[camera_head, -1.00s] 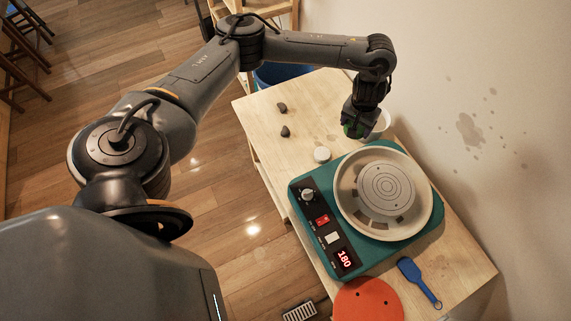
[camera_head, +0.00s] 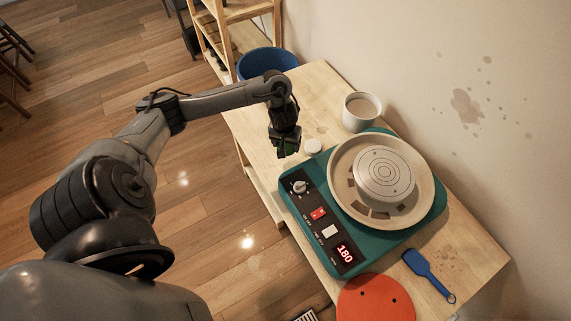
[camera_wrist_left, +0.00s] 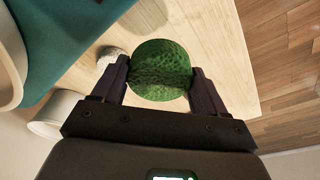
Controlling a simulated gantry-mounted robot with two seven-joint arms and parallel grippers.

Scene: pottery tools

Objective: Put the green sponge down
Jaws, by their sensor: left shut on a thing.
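The round green sponge (camera_wrist_left: 160,72) sits between the two fingers of my left gripper (camera_wrist_left: 160,82) in the left wrist view, with the wooden table top behind it. In the head view my left gripper (camera_head: 287,152) is shut on the sponge, over the left part of the table (camera_head: 318,88), beside the teal pottery wheel. Only a sliver of green shows there under the fingers. I cannot tell whether the sponge touches the table. My right gripper is not in view.
A small white round piece (camera_head: 313,147) lies just right of the gripper. The teal wheel (camera_head: 290,205) with its cream basin (camera_head: 424,190) fills the table's middle. A white cup (camera_head: 352,117) stands behind it. A blue bucket (camera_head: 264,62) is beyond the table's far end.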

